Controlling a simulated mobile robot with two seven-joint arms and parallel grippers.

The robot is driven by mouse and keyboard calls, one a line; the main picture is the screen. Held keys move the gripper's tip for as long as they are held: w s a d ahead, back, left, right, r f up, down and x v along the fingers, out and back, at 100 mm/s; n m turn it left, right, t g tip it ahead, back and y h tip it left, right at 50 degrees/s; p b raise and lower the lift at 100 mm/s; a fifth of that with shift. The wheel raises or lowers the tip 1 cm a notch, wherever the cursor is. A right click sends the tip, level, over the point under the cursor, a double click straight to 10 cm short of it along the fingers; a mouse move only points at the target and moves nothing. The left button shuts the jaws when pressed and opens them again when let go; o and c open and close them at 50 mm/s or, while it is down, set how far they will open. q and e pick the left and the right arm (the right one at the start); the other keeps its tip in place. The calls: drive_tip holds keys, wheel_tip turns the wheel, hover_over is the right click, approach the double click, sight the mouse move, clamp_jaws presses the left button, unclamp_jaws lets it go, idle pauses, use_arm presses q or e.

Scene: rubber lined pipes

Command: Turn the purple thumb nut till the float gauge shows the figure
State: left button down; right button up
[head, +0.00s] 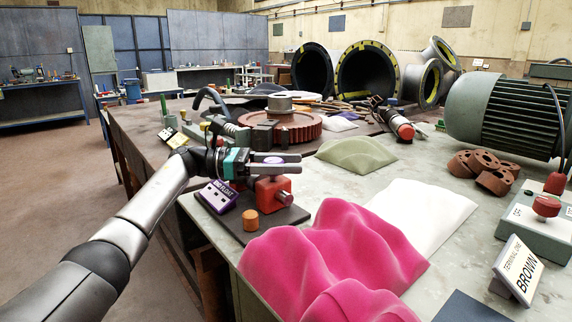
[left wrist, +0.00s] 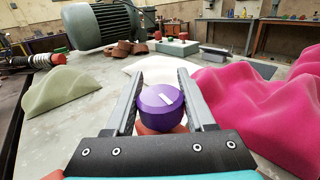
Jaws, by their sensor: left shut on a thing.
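In the head view my left gripper (head: 296,163) is shut on the nut (head: 273,160), above a red valve-like block (head: 273,191) on a dark base plate (head: 268,222). A purple and white card (head: 218,197) with the word FLOAT stands just left of the block. I cannot make out a gauge reading. My right gripper is not in view.
An orange knob (head: 250,220) stands on the plate's front. A crumpled pink cloth (head: 330,255) lies close in front, with a white sheet (head: 425,215) and a green cloth (head: 357,153) beyond.

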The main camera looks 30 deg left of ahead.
use_arm(q)
drive_tip(key=shift+d+f, duration=0.3)
drive_tip(key=shift+f, duration=0.05)
drive_tip(key=c, duration=0.6)
unclamp_jaws()
drive_tip(key=shift+c, duration=0.2)
drive_tip(key=shift+o, duration=0.7)
drive_tip(key=shift+w+d, duration=0.1)
drive_tip(key=shift+w, duration=0.05)
drive_tip(key=shift+o, duration=1.2)
drive_tip(key=shift+r, duration=0.15)
drive_tip(key=shift+a, duration=0.25)
